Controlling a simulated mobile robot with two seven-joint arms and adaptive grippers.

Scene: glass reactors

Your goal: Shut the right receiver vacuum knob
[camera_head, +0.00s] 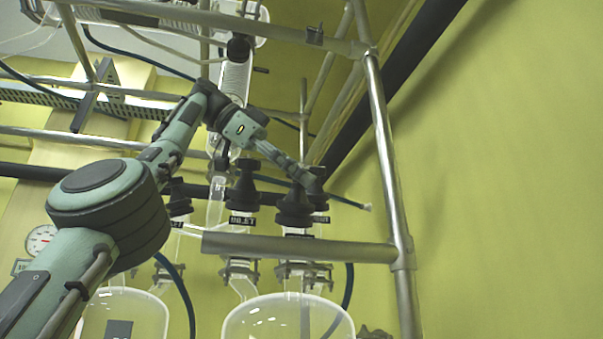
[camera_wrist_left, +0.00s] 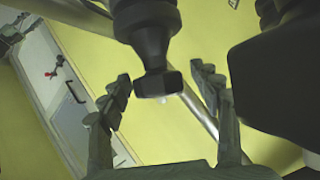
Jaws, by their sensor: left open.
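Several black vacuum knobs top the glass fittings in the head view. One knob (camera_head: 295,208) stands at the right of the front pair, with a dark label below it; another knob (camera_head: 243,190) stands to its left. The label lettering is too small to read surely. My left gripper (camera_head: 311,180) reaches down from the upper left to the top of the right-hand knob. In the left wrist view, a black knob (camera_wrist_left: 155,50) with a flat end lies between the open fingers of my left gripper (camera_wrist_left: 160,77). Contact cannot be told. My right gripper is out of view.
A metal frame post (camera_head: 385,160) stands right of the knobs, and a horizontal bar (camera_head: 300,248) crosses in front below them. Glass receivers (camera_head: 288,317) hang beneath. A large dark part (camera_wrist_left: 275,80) is close to the right finger. The wall side at right is clear.

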